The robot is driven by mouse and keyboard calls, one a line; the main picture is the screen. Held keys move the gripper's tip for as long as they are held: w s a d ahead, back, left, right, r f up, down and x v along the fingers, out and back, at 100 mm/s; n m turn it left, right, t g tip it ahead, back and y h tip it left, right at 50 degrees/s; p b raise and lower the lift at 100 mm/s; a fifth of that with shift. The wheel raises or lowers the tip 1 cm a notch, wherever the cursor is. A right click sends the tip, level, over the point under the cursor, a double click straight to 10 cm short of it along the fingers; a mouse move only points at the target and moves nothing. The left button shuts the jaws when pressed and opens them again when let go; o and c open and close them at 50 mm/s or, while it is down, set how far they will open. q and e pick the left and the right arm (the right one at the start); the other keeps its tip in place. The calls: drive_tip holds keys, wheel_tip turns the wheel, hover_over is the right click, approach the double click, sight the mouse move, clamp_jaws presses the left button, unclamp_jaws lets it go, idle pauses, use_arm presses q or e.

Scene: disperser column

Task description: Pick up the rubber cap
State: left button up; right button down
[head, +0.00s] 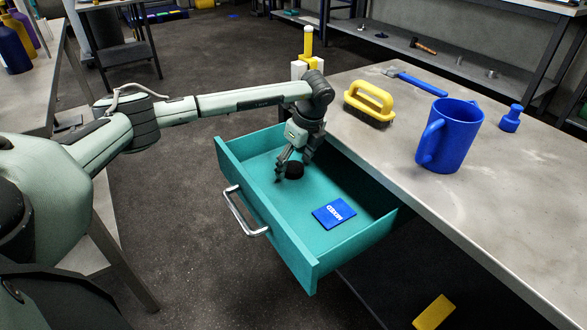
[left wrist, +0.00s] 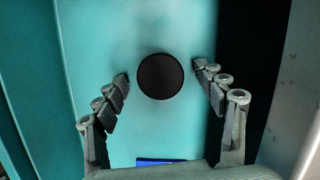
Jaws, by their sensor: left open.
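The black round rubber cap (head: 294,170) lies on the floor of the open teal drawer (head: 337,253). My left gripper (head: 292,168) reaches down into the drawer at the cap. In the left wrist view the cap (left wrist: 160,76) lies a little beyond the gap between the fingertips of my left gripper (left wrist: 162,73). The fingers are spread wide, with a gap on each side of the cap. The gripper is open and holds nothing. My right gripper is not in view.
A blue card (head: 334,213) lies in the drawer, nearer its front right. The drawer's walls surround the gripper. On the grey bench (head: 470,205) stand a blue mug (head: 450,140), a yellow-handled brush (head: 369,104), a blue-handled tool (head: 418,81) and a small blue bottle (head: 511,119).

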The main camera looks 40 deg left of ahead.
use_arm(q)
drive_tip(key=shift+f, duration=0.1)
drive_tip(key=shift+c, duration=0.4)
drive_tip(key=c, duration=1.1)
